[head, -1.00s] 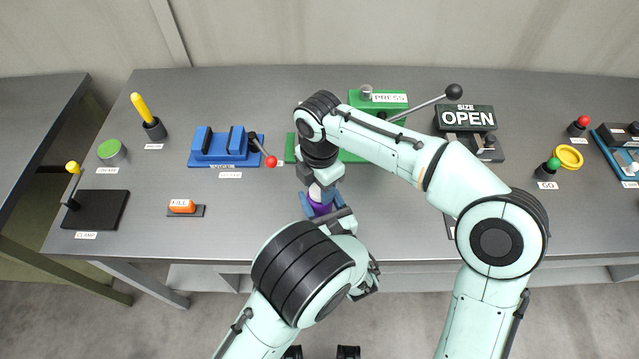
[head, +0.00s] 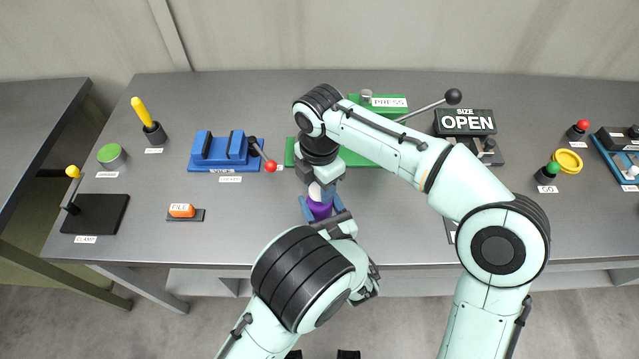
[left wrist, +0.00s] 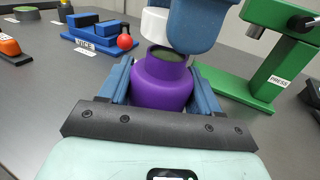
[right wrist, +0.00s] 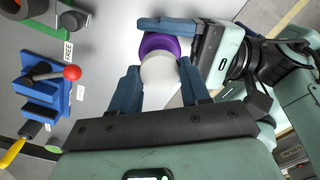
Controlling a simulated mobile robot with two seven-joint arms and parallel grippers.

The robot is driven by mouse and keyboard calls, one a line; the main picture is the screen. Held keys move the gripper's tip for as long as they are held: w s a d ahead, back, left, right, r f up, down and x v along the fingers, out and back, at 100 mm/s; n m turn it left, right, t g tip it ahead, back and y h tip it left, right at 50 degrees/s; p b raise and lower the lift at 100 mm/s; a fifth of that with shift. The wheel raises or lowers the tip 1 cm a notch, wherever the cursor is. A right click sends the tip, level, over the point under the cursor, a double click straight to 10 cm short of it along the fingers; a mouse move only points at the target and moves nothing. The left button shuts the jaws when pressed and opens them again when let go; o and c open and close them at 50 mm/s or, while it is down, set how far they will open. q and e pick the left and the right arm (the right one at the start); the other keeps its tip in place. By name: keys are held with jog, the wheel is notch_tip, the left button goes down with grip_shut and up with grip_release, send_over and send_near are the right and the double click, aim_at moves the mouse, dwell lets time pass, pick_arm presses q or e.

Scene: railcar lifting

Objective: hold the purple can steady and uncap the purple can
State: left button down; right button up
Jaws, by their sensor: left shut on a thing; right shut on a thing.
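The purple can (head: 320,210) stands upright between the blue fingers of my left gripper (left wrist: 163,85), which is shut on it. In the left wrist view the can (left wrist: 160,84) shows a dark, open mouth. The white cap (left wrist: 155,24) is above the mouth, and appears lifted clear of it. My right gripper (head: 322,188) is over the can and shut on the cap. In the right wrist view the white cap (right wrist: 160,70) sits between the blue fingers, with the purple can (right wrist: 160,43) behind it. The far side of the can is hidden.
A blue vice (head: 222,150) with a red-knobbed lever stands left of the can. A green press (head: 365,155) is just behind, partly hidden by my right arm. The grey table (head: 260,220) is clear between file and can.

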jog(key=shift+r, duration=0.1)
jog(key=shift+r, duration=1.95)
pick_arm(q)
jog(key=shift+c, duration=0.7)
grip_release()
jog(key=b+v, duration=0.2)
jog(key=v, duration=1)
jog(key=shift+f, duration=0.1)
pick_arm(e)
jog(key=f, duration=0.3)
jog(key=shift+s, duration=0.4)
pick_arm(q)
jog(key=shift+s, duration=0.1)
